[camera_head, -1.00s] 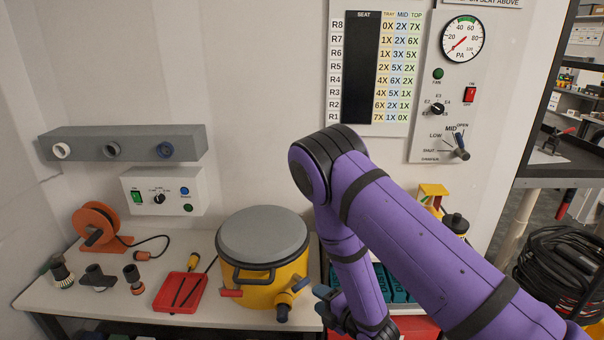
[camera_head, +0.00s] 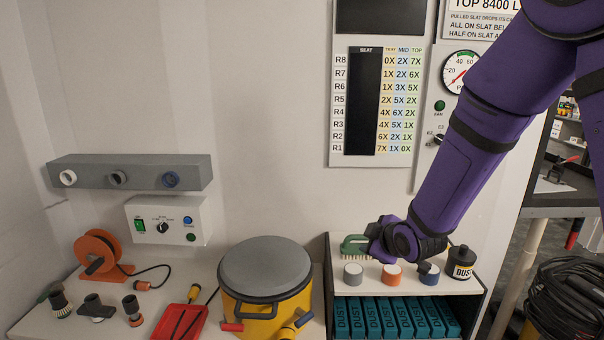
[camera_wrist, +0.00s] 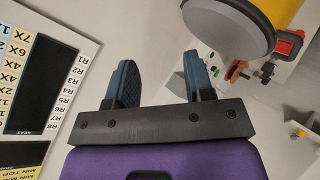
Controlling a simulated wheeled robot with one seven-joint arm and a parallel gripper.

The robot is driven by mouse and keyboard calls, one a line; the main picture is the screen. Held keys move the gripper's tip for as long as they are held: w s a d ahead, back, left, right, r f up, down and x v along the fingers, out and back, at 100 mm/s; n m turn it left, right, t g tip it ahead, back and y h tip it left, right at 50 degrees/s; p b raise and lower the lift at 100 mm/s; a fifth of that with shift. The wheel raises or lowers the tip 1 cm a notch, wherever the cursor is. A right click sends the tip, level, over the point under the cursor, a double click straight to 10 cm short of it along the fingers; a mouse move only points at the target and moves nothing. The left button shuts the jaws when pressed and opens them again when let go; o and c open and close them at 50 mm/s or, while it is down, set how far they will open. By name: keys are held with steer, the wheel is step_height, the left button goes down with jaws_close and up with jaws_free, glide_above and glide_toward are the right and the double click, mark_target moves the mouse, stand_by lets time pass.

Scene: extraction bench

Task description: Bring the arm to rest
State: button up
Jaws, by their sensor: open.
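My gripper (camera_wrist: 160,66) shows in the wrist view with its two blue-grey fingers spread apart and nothing between them. In the head view my purple arm (camera_head: 465,165) comes down from the upper right, and its wrist end is in front of the wall above the small shelf. The fingers are hard to make out there. The wrist view looks past the fingers at bare wall, with the chart at left and the yellow drum at upper right.
A yellow drum (camera_head: 262,303) with a grey lid stands left of the shelf unit (camera_head: 460,288). A chart (camera_head: 341,103) hangs behind.

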steer(key=s+d+r+m+g+h, duration=0.1)
steer(key=s+d+r+m, duration=0.35)
steer(key=s+r, duration=0.2)
steer(key=s+d+r+m+g+h, duration=0.1)
steer(key=s+d+r+m+g, duration=0.15)
steer(key=s+d+r, duration=0.45)
steer(key=s+d+r+m+g, duration=0.1)
steer(key=s+r+m, duration=0.2)
steer(key=s, duration=0.6)
steer(key=s+d+r+m+g+h, duration=0.1)
steer(key=s+r+m, duration=0.2)
steer(key=s, duration=0.6)
steer(key=shift+s+r+m, duration=0.15)
steer(key=shift+r+m, duration=0.15)
steer(key=shift+r, duration=0.1)
